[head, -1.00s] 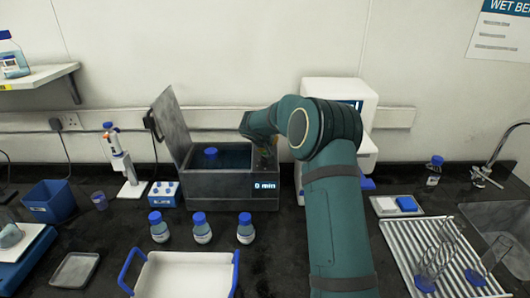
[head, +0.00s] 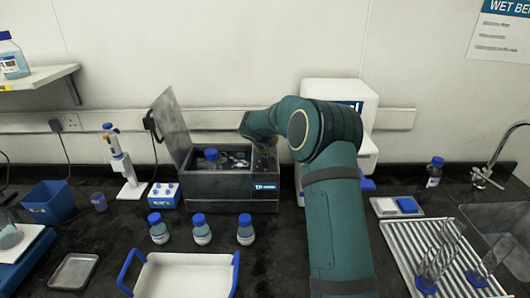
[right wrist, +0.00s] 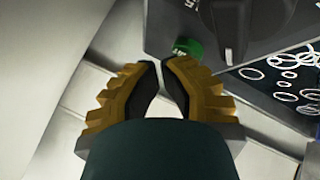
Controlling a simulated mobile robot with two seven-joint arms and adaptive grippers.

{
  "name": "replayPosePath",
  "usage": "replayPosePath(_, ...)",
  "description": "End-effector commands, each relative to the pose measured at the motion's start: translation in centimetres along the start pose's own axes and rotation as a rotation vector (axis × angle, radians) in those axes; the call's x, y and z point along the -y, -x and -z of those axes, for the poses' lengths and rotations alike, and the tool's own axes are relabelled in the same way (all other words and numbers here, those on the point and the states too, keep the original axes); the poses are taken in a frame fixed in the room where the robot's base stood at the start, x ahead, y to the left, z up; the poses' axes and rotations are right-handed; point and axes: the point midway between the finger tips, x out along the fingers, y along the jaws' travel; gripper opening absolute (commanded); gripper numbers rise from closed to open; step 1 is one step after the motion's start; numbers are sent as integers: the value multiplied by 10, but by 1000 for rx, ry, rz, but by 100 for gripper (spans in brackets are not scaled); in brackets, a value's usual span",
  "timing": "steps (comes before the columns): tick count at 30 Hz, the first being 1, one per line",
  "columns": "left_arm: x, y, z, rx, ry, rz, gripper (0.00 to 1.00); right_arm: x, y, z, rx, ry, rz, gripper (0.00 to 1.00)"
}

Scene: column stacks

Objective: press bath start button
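The water bath (head: 222,185) stands against the back wall with its lid (head: 172,125) tilted open. A blue-capped bottle (head: 211,156) stands in it among pale rings. Its front display (head: 265,187) shows small text that I cannot read. In the right wrist view a green button (right wrist: 188,48) sits on the bath's dark surface, just beyond my right fingertips. My right gripper (right wrist: 160,66) has its fingers together with nothing between them. Its tips look very close to the button; I cannot tell if they touch. In the head view my right arm partly hides that gripper. My left gripper is not in view.
Several blue-capped bottles (head: 202,236) stand in front of the bath, behind a white tray (head: 185,277) with blue handles. A white instrument (head: 367,148) stands right of the bath, behind my arm. A drying rack (head: 440,260) is at right.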

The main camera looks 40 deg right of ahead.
Motion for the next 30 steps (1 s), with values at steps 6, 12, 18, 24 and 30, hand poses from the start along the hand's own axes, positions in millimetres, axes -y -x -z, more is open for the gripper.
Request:
replayPosePath(6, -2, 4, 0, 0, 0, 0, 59, -6, 8, 6, -1, -2, 0, 0)
replayPosePath(12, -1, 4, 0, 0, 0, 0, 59, -6, 8, 6, -1, -1, 0, 0)
replayPosePath(18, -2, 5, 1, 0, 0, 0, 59, -7, 10, 7, -1, -1, 0, 0)
replayPosePath(24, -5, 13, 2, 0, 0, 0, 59, -15, 20, 15, -2, -1, 0, 0)
replayPosePath(30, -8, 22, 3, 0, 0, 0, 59, -24, 33, 25, -2, 0, 0, 0)
